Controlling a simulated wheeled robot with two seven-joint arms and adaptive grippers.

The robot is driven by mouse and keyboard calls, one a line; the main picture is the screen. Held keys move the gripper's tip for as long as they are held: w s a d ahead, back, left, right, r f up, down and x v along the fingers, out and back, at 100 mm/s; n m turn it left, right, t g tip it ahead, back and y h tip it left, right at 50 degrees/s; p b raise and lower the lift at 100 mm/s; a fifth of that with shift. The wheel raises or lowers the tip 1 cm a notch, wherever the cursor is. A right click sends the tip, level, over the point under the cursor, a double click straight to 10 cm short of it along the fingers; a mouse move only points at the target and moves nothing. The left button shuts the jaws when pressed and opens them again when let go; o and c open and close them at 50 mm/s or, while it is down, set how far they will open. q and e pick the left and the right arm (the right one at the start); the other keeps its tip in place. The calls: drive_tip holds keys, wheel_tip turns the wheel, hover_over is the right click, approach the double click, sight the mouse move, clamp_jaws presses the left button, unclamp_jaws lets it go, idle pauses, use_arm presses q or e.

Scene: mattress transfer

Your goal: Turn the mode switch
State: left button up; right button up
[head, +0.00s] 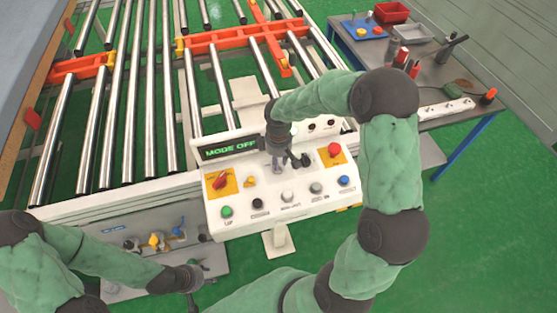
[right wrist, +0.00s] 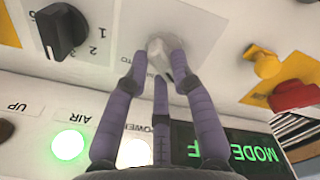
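The white control panel (head: 265,210) stands in the middle of the head view, and its display (head: 230,149) reads MODE OFF. My right gripper (head: 277,178) points down over the panel. In the right wrist view its purple fingers (right wrist: 160,68) stand around a pale knob (right wrist: 160,45), apparently the mode switch, with part of a label beside it. The fingertips look spread around the knob; contact is not clear. In the head view the gripper hides this knob. My left gripper (head: 192,283) is low at the left, away from the panel, its fingers unclear.
A black selector (right wrist: 62,30) marked with numbers is close to the fingers. A red rotary switch (head: 221,180), a red button (head: 334,150) and a row of buttons (head: 288,196) share the panel. A roller conveyor (head: 130,90) lies behind; a tool table (head: 420,70) stands at right.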

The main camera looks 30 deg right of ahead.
drive_tip(key=shift+m, duration=0.3)
clamp_jaws()
drive_tip(key=m+b, duration=0.1)
drive_tip(key=m, duration=0.3)
drive_tip(key=shift+s+f+b, duration=0.1)
drive_tip(key=shift+s+b, duration=0.05)
drive_tip(key=shift+b, duration=0.25)
drive_tip(key=shift+s+m+b, duration=0.1)
drive_tip(key=shift+m+b, duration=0.65)
drive_tip(key=shift+m, duration=1.85)
drive_tip(key=o, duration=0.9)
unclamp_jaws()
drive_tip(key=shift+r, duration=0.2)
wheel_tip(320, 180, up, 12)
drive_tip(key=shift+f, duration=0.15)
